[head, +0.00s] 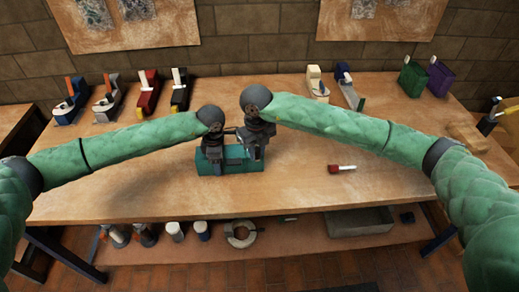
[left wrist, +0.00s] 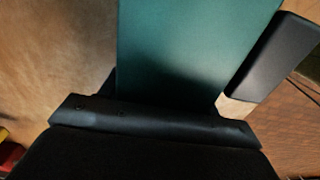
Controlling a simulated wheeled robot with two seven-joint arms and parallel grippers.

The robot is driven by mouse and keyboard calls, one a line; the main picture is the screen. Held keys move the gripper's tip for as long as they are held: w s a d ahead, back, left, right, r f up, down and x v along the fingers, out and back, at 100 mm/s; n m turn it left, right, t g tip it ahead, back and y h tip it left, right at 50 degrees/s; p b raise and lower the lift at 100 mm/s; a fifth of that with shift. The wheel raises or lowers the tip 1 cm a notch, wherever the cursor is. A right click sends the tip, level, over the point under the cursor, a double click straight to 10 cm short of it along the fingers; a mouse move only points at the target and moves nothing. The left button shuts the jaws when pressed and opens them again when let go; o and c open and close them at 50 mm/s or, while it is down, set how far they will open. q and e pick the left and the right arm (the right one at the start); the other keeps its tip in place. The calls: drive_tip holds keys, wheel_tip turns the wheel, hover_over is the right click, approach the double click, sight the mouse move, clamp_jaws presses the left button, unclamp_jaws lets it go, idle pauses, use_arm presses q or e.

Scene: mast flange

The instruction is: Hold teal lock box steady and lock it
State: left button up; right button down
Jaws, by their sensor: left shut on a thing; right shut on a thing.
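The teal lock box (head: 232,166) stands on the wooden table, in front of the middle. My left gripper (head: 213,157) is at its left part and shut on it. In the left wrist view the teal box (left wrist: 195,50) fills the space by a dark finger (left wrist: 275,62). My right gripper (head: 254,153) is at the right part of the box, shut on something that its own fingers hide. I cannot make out a key or the lock. The two grippers are close together and cover much of the box's top and front.
A grey tray (head: 360,221) is on the lower shelf. The front right of the table is clear.

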use_arm(q)
drive_tip(key=shift+d, duration=0.1)
use_arm(e)
drive_tip(key=shift+a+m, duration=0.25)
drive_tip(key=shift+m, duration=0.25)
use_arm(q)
drive_tip(key=shift+s, duration=0.1)
use_arm(e)
drive_tip(key=c, duration=1.2)
unclamp_jaws()
drive_tip(key=shift+c, duration=0.2)
drive_tip(key=shift+r, duration=0.1)
wheel_tip(320, 180, up, 12)
use_arm(q)
drive_tip(key=o, duration=1.3)
